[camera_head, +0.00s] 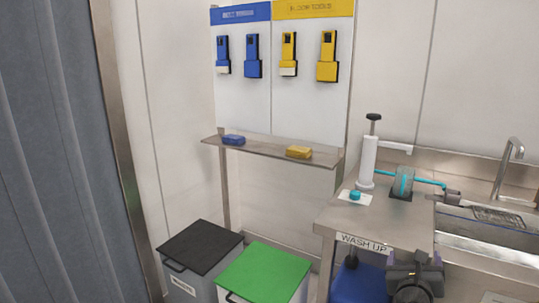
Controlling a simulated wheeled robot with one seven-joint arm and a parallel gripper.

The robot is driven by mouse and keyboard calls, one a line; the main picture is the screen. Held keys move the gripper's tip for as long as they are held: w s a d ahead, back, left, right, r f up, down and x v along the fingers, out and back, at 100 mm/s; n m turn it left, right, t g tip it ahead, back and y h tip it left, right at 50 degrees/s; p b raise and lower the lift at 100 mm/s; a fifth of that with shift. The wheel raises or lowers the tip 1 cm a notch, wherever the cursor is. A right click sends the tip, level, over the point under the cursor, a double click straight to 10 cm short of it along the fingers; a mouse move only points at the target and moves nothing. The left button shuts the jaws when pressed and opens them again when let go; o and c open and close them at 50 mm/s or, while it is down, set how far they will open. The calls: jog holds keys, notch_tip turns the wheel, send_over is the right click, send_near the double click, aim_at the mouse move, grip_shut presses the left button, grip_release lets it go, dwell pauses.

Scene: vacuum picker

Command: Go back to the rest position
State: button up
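The dark end of my arm with my gripper (415,272) shows at the bottom right, in front of the steel table (330,222). Its fingers cannot be made out, so I cannot tell whether it is open or shut, and I see nothing held in it. On the table stands an upright white cylinder (368,160) with a black knob on top. A small teal piece (355,195) lies on a white card at the table's left.
A sink (470,232) with a tap is at the right. A steel shelf (260,149) holds a blue block (233,140) and a yellow block (299,152), below a board of blue and yellow tools. A black-lidded bin (202,247) and a green-lidded bin (265,272) stand below.

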jog(key=w+a+f+n+g+y, duration=0.2)
jog(key=a+f+n+y, duration=0.6)
jog(key=a+f+n, duration=0.5)
jog(key=s+a+f+n+g+y, duration=0.15)
jog(key=s+a+n+g, duration=0.65)
jog(key=n, duration=1)
jog(key=s+d+r+n+g+h+p, duration=0.15)
jog(key=s+r+n, duration=0.25)
jog(key=s+n, duration=0.4)
notch_tip(320, 180, up, 26)
jog(key=s+p, duration=0.1)
jog(key=p, duration=2.4)
jog(key=shift+a+m+g, duration=0.2)
jog(key=shift+m+g, duration=0.2)
jog(key=shift+g, duration=0.05)
jog(key=shift+f, duration=0.15)
